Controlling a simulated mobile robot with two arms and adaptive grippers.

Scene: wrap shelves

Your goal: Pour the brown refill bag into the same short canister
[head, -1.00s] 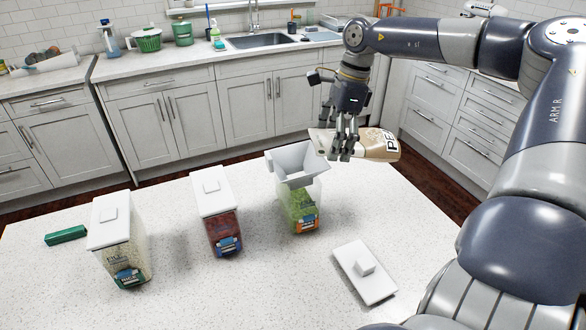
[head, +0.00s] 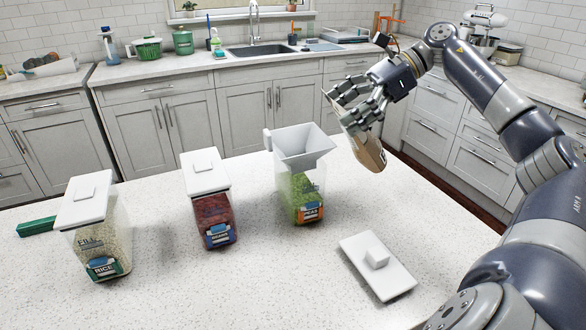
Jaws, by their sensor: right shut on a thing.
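My right gripper (head: 354,100) is shut on the brown refill bag (head: 369,152). The bag is tilted, with its lower end toward the lower right, and is held in the air to the right of the open canister. The fingers hide much of it. The open canister (head: 306,193) holds green contents, has an orange label reading PEAS, and has a white funnel (head: 303,147) in its top. The bag is apart from the funnel. The canister's white lid (head: 378,266) lies on the counter to its right. My left gripper is not in view.
A lidded canister of red beans (head: 211,207) and a lidded canister of rice (head: 96,237) stand to the left. A green block-like item (head: 37,227) lies behind the rice. The front middle of the counter (head: 250,290) is clear.

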